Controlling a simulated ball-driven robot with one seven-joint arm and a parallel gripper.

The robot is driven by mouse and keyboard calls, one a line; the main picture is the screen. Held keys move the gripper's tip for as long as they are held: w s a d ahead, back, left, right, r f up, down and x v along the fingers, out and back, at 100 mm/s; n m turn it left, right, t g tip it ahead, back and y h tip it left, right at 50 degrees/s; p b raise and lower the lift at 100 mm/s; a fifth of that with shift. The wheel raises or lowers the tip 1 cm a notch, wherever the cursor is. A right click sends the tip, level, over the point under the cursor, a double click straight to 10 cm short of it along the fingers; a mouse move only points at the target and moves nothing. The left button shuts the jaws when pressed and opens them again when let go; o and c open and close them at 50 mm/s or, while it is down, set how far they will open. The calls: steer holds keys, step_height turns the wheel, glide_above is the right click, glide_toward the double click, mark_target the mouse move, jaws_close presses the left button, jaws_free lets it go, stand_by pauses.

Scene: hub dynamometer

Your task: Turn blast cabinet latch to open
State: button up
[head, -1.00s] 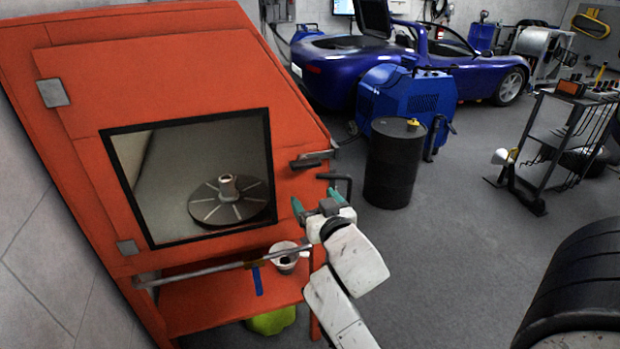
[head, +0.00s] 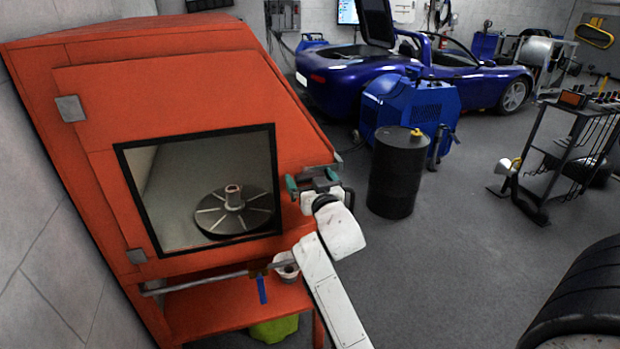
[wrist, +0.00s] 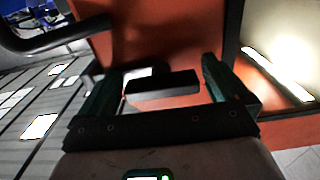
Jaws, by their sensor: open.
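The orange blast cabinet (head: 210,90) fills the left of the head view, its door closed with a dark-framed window (head: 200,135). The latch (head: 318,170) is at the door's right edge, mostly hidden behind my gripper (head: 312,180). In the wrist view the latch (wrist: 162,88) is a dark, roughly level bar in front of the orange door, lying between the two green fingers of my gripper (wrist: 163,97). The fingers are open, with a gap showing on each side of the bar. I cannot tell how deep the bar sits between them.
A dark curved bar (wrist: 50,38) is at the upper left of the wrist view. A black drum (head: 398,172) stands right of the cabinet, with a blue machine (head: 410,108) and blue car (head: 400,70) behind. A black rack (head: 570,150) and tires (head: 580,285) are further right. Grey floor between is clear.

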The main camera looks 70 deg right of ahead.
steer(key=shift+c, duration=0.4)
steer(key=c, duration=0.8)
steer(key=shift+o, duration=0.2)
steer(key=shift+w+f+b, duration=0.1)
steer(key=shift+b, duration=0.25)
steer(key=m+b, duration=0.2)
steer(key=m, duration=0.1)
steer(key=shift+f+b, duration=0.1)
steer(key=shift+b, duration=0.2)
steer(key=m+b, duration=0.4)
steer(key=m, duration=0.1)
steer(key=shift+w+a, duration=0.1)
steer(key=shift+w, duration=0.05)
steer(key=m+b, duration=0.2)
steer(key=m, duration=0.1)
steer(key=m+b, duration=0.1)
steer(key=m, duration=0.1)
steer(key=shift+r, duration=0.25)
steer(key=m+b, duration=0.2)
steer(key=m, duration=0.2)
steer(key=shift+r+m+b, duration=0.15)
steer(key=shift+m+b, duration=0.25)
